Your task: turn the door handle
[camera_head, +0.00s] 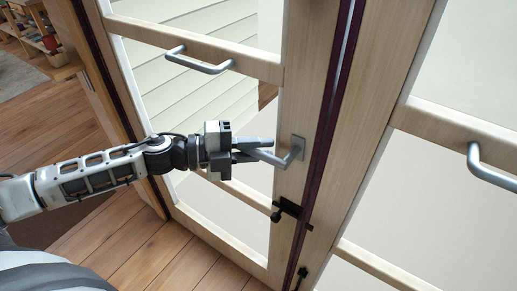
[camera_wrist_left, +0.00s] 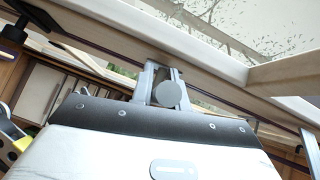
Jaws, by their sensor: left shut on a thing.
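The grey metal door handle (camera_head: 289,156) is a lever on a square plate, fixed to the wooden stile of the glazed door (camera_head: 301,105). Its lever points left from the plate, tilted in the picture. My left gripper (camera_head: 258,150) comes in from the left and is shut on the lever's free end. In the left wrist view, my fingers (camera_wrist_left: 158,80) reach toward the door frame, with a grey round end between them. The fingers hide part of the lever. My right gripper is in neither view.
A black latch (camera_head: 288,209) sits below the handle. A grey pull bar (camera_head: 198,61) crosses the door's upper rail, and another (camera_head: 489,170) is on the right panel. Wooden floor (camera_head: 130,238) lies at lower left; a shelf (camera_head: 42,35) stands at upper left.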

